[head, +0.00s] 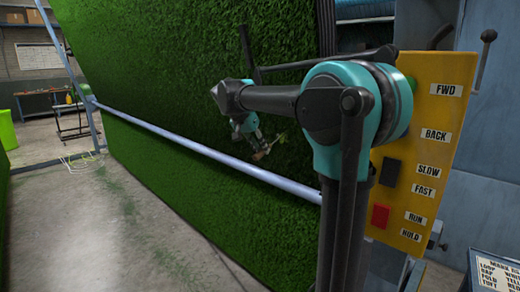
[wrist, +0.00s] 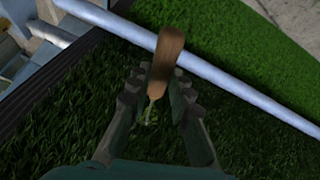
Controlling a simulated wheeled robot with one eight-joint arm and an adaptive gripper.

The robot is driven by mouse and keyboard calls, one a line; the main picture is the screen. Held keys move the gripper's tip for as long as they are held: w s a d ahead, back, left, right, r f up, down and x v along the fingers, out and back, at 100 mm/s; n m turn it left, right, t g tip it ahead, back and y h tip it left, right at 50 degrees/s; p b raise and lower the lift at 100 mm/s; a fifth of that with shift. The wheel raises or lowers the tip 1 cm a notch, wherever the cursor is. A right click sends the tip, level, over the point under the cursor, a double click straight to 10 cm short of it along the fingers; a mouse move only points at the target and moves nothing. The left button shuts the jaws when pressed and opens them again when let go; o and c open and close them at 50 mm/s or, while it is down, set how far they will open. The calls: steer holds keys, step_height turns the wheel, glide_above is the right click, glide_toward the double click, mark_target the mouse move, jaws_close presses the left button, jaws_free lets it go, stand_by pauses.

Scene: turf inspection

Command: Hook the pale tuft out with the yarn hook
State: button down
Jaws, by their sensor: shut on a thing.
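My gripper (wrist: 158,100) is shut on the yarn hook (wrist: 168,52), which has a brown wooden handle and a thin shaft between the fingers. The handle points up in the wrist view. A small pale green spot (wrist: 148,118) shows at the lower end of the shaft; I cannot tell whether it is the pale tuft or the hook's tip. In the head view my gripper (head: 257,143) is close to the hanging green turf (head: 190,110), with the hook's handle (head: 262,153) below it. A small pale strand (head: 282,137) shows just right of the gripper.
A pale blue rail (head: 190,145) crosses in front of the turf, close to the gripper. A yellow control panel (head: 424,150) with red and black buttons stands at right. A printed board (head: 494,272) is at lower right.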

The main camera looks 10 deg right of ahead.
steer(key=shift+w+d+r, duration=0.35)
steer(key=shift+w+d, duration=0.25)
steer(key=shift+d, duration=0.25)
stand_by(0.4)
steer(key=shift+f, duration=0.15)
steer(key=shift+w+d+f, duration=0.15)
steer(key=shift+d+f, duration=0.05)
steer(key=shift+f, duration=0.8)
steer(key=shift+f, duration=0.1)
steer(key=shift+a+r, duration=0.2)
steer(key=shift+r, duration=1.05)
steer(key=s+a+f, duration=0.2)
steer(key=s+a, duration=0.2)
steer(key=a, duration=0.2)
steer(key=shift+s, duration=0.4)
